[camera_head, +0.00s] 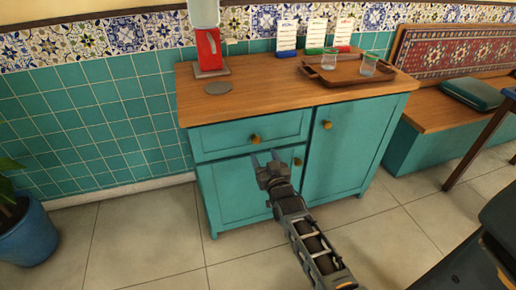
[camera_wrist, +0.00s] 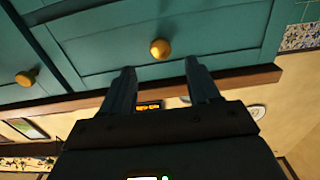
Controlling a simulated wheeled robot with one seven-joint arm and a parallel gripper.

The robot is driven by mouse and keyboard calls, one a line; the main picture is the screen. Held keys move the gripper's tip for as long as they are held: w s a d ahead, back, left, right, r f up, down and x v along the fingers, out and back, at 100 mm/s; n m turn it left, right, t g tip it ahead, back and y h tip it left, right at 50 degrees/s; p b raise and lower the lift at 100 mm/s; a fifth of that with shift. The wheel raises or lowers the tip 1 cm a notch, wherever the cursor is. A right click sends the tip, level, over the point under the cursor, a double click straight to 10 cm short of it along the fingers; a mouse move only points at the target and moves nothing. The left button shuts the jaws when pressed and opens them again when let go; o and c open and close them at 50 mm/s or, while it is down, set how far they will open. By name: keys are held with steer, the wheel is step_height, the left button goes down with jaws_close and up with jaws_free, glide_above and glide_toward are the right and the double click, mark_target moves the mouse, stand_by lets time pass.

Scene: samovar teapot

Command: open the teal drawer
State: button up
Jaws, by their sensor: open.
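The teal drawer (camera_head: 228,136) is at the upper left of a teal cabinet, under its wooden top, and looks shut. Its round brass knob (camera_head: 255,138) is at the middle of the drawer front. My gripper (camera_head: 265,158) is open and empty in front of the cabinet, appearing just below the knob in the head view. In the wrist view, which looks upside down, the drawer knob (camera_wrist: 160,48) lies beyond my open fingertips (camera_wrist: 160,72), roughly centred between them and apart from both. The drawer front (camera_wrist: 205,40) fills the area behind it.
Below the drawer is a door with a brass knob (camera_head: 298,161); the taller right door has another knob (camera_head: 327,124). On top stand a red dispenser (camera_head: 209,50) and a tray (camera_head: 345,75) with glasses. A potted plant (camera_head: 25,232) is at left. Floor before the cabinet is clear.

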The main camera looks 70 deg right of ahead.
mark_target(257, 142)
steer(key=shift+x, duration=3.5)
steer(key=shift+c, duration=0.2)
jaws_close()
